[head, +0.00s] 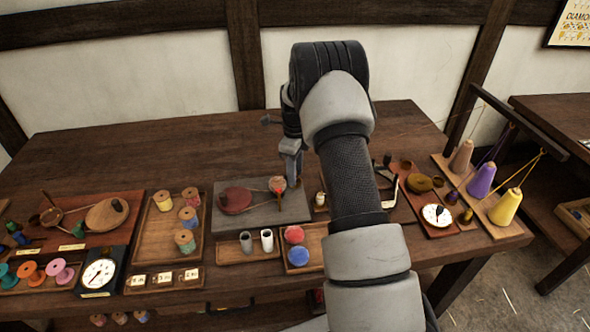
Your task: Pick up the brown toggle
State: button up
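I cannot make out a brown toggle for certain; several brown pieces are small, and my arm covers part of the table. My gripper (291,178) points down above the grey slab (258,219), near its right part.
A tray of colored spools (147,246), a dial (98,272) and a wooden board with discs (130,220) are at left. A tray of cups (230,255) and colored balls (294,234) are in front. Thread cones (482,181) stand right. The table's back left (110,150) is clear.

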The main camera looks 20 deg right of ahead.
jog(key=c, duration=0.8)
jog(key=shift+r, duration=0.15)
jog(key=shift+r+p, duration=2.3)
jog(key=shift+r, duration=1.6)
